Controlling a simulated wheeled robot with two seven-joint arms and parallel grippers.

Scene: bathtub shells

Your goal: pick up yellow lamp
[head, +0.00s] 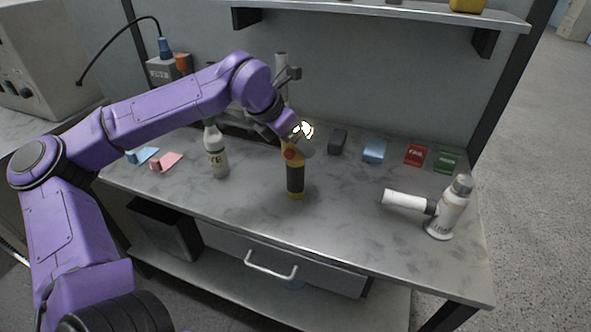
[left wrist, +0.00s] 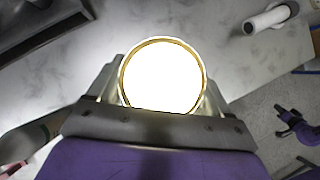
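The yellow lamp (head: 296,180) is a torch with a yellow and dark body and a red button. It stands upright on the grey marbled worktop, its lit end up. My left gripper (head: 300,143) is at the lamp's upper part. In the left wrist view the bright round lamp face (left wrist: 162,77) fills the space between the two fingers, one on each side. The lamp head hides the fingertips, so I cannot tell whether they press on it. My right gripper does not show clearly in either view.
A white bottle (head: 216,152) stands left of the lamp. A white bottle-like device with a side tube (head: 448,210) stands at the right. Small blue (head: 374,151), red (head: 415,155) and green (head: 447,161) items lie at the back right. A shelf (head: 380,12) hangs above.

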